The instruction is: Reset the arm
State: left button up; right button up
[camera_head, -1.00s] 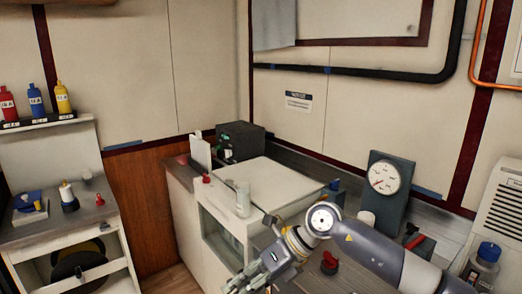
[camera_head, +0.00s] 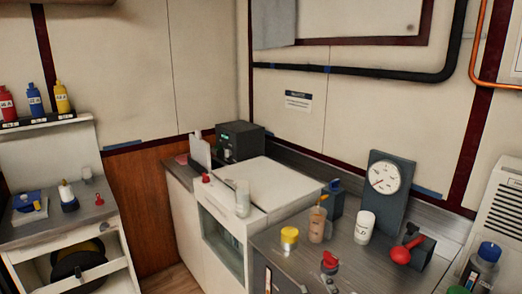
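Neither of my grippers and no part of my arms shows in the head view. The grey counter (camera_head: 292,252) at the lower right is in plain sight, with nothing of mine over it. Whether either gripper is open, shut or holding something cannot be seen.
On the counter stand a yellow-lidded jar (camera_head: 289,238), a brownish cup (camera_head: 317,225), a white container (camera_head: 364,227), a red knob (camera_head: 329,262), a dial gauge (camera_head: 385,178) and a red-ended tool (camera_head: 401,254). A white cabinet (camera_head: 262,188) adjoins. A shelf unit (camera_head: 60,226) stands left.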

jog(key=s+d+f+m+g, duration=0.2)
jog(key=s+f+g, duration=0.3)
jog(key=s, duration=0.4)
jog(key=s+d+f+m+g+h, duration=0.1)
jog(key=s+d+f+g, duration=0.2)
jog(key=s+f, duration=0.55)
jog(key=s+d+f+m+g, duration=0.2)
jog(key=s+f+g, duration=0.3)
jog(key=s, duration=0.5)
notch_tip(320, 180, down, 27)
jog(key=s, duration=0.2)
jog(key=s+d+f+g, duration=0.2)
jog(key=s+d+f, duration=0.1)
jog(key=s+f, duration=1.2)
jog(key=shift+s+f, duration=0.15)
jog(key=shift+s, duration=0.45)
